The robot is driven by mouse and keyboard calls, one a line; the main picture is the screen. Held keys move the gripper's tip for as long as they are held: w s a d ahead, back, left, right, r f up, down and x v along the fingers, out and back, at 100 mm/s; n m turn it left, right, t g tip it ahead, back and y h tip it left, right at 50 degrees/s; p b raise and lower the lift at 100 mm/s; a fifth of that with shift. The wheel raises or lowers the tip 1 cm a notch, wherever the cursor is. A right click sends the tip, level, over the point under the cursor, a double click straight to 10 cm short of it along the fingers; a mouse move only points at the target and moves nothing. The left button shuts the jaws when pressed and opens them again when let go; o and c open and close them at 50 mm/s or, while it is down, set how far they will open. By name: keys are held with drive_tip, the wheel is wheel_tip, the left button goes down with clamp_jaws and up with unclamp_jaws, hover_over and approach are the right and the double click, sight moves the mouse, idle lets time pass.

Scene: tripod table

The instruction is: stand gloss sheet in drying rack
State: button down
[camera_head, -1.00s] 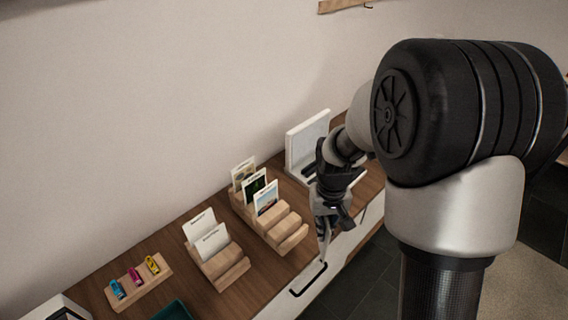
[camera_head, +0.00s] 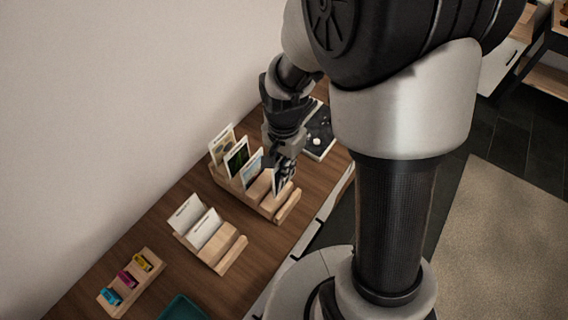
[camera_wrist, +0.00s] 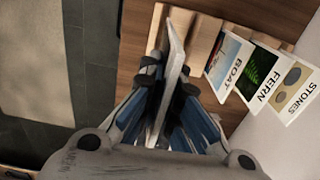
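My gripper (camera_head: 284,165) is shut on a thin pale sheet (camera_head: 279,184), held upright over the front part of the wooden rack (camera_head: 287,207). In the wrist view the sheet (camera_wrist: 172,68) shows edge-on between the fingertips (camera_wrist: 164,90), and its far end overlaps the rack's slats (camera_wrist: 202,33). I cannot tell whether its lower edge sits in a slot. The same rack holds three upright prints in other slots: BOAT (camera_wrist: 228,62), FERN (camera_wrist: 256,75) and STONES (camera_wrist: 289,90). The printed face of the held sheet is hidden.
A smaller wooden rack (camera_head: 232,251) holds two white cards (camera_head: 203,226). A wooden block (camera_head: 119,298) carries small coloured items, and a teal tray (camera_head: 182,309) lies at the table's front. A dark-topped device (camera_head: 319,134) stands behind my gripper, and the wall runs along the back.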

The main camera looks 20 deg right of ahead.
sight(284, 186)
wheel_tip(284, 186, down, 8)
drive_tip(key=b, duration=0.6)
drive_tip(key=shift+f, duration=0.15)
drive_tip(key=shift+f+b, duration=0.2)
drive_tip(key=shift+b, duration=0.15)
drive_tip(key=shift+f+b, duration=1.75)
drive_tip(key=shift+f, duration=0.6)
drive_tip(key=c, duration=1.7)
unclamp_jaws()
drive_tip(key=shift+r, duration=0.1)
drive_tip(key=shift+r+p, duration=3.75)
drive_tip(key=shift+r, duration=0.65)
